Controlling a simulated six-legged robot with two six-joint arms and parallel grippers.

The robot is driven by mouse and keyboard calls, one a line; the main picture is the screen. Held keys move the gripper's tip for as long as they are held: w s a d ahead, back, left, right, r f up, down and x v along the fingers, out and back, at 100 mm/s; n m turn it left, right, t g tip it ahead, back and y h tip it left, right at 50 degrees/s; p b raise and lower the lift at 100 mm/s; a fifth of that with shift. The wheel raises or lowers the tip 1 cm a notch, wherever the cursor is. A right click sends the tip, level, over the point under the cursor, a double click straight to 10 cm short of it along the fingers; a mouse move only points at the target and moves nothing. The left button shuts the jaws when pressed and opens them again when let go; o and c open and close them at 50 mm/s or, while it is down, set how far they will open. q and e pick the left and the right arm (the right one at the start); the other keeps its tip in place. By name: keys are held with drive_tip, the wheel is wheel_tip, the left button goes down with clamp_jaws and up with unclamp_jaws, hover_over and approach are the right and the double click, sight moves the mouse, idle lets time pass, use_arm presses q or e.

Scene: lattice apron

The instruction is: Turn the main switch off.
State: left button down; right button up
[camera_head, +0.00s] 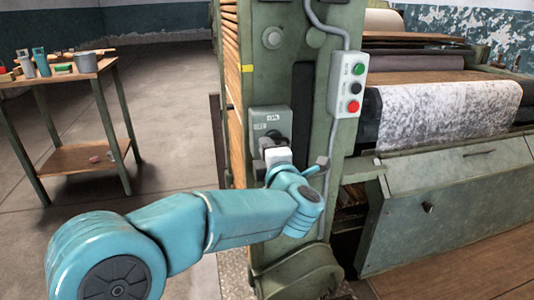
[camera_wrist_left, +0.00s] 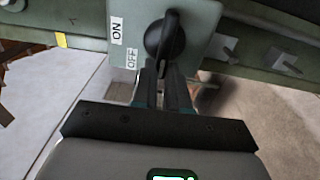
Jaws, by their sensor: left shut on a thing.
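The main switch is a grey-green box (camera_head: 268,118) on the side of the green machine column. It also fills the top middle of the left wrist view (camera_wrist_left: 207,18). Its black rotary handle (camera_wrist_left: 167,38) stands close to upright in that view, leaning slightly. An ON label (camera_wrist_left: 116,30) and an OFF label (camera_wrist_left: 131,58) lie to the left of the handle. My left gripper (camera_wrist_left: 163,72) is shut on the lower end of the handle. In the head view the left gripper (camera_head: 275,148) partly hides the handle. My right gripper is in neither view.
A grey button box (camera_head: 348,84) with green, black and red buttons and a cable is on the column, up and right of the switch. A machine with rollers and patterned cloth (camera_head: 440,112) stands right. A small table (camera_head: 72,75) with tools stands left. Floor between is clear.

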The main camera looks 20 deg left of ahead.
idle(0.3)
use_arm(q)
drive_tip(key=c, duration=1.1)
unclamp_jaws()
drive_tip(key=shift+c, duration=0.2)
drive_tip(key=p+v, duration=0.2)
drive_tip(key=v, duration=1.4)
drive_tip(key=shift+d, duration=0.15)
drive_tip(key=shift+s, duration=0.1)
